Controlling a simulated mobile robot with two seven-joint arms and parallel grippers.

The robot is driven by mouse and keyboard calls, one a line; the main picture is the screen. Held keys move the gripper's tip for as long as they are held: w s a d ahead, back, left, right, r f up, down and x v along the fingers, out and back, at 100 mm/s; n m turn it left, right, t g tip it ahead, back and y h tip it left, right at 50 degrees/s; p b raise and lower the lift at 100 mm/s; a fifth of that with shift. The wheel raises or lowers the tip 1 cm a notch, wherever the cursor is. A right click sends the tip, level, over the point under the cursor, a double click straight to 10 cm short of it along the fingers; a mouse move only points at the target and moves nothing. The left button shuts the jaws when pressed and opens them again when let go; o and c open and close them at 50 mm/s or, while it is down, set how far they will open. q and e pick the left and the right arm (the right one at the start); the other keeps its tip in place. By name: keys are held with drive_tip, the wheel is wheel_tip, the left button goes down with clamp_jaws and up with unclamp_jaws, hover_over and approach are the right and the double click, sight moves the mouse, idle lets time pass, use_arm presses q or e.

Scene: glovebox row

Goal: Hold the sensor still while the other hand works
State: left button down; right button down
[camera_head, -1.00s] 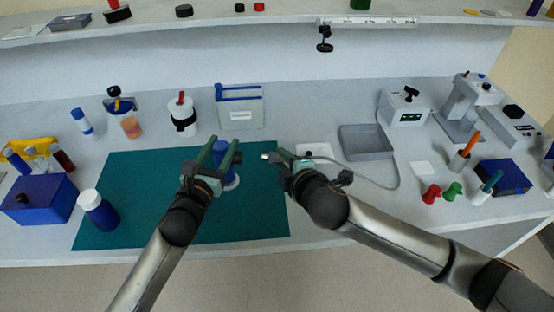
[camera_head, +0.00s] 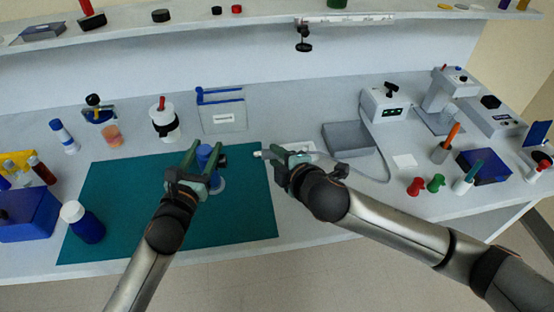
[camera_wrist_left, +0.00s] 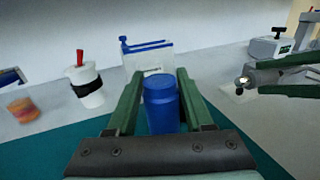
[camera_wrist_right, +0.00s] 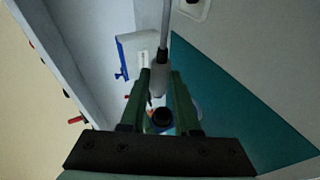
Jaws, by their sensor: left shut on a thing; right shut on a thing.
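The sensor is a blue cylinder (camera_head: 204,153) held between the fingers of my left gripper (camera_head: 205,167), above the green mat. It also shows in the left wrist view (camera_wrist_left: 161,105), roughly upright, with a finger on each side. My right gripper (camera_head: 274,159) is shut on a grey cable plug (camera_wrist_right: 159,76). The plug's pale tip (camera_wrist_left: 243,82) points left toward the sensor, with a clear gap between them. In the right wrist view a dark round end (camera_wrist_right: 162,118) shows beyond the plug, between the fingers. The fingers hide part of the sensor.
The green mat (camera_head: 120,210) is mostly bare at left. A grey tray (camera_head: 348,138) and the cable (camera_head: 382,165) lie right of my right gripper. Red (camera_head: 416,187) and green (camera_head: 436,183) pieces stand further right.

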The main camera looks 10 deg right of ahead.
wheel_tip(320, 180, up, 6)
drive_tip(key=shift+f, duration=0.1)
idle(0.5)
use_arm(q)
unclamp_jaws()
idle(0.8)
drive_tip(key=v, duration=1.2)
drive_tip(key=shift+s, duration=0.15)
use_arm(e)
drive_tip(key=shift+s+f, duration=0.1)
drive_tip(key=shift+s, duration=0.05)
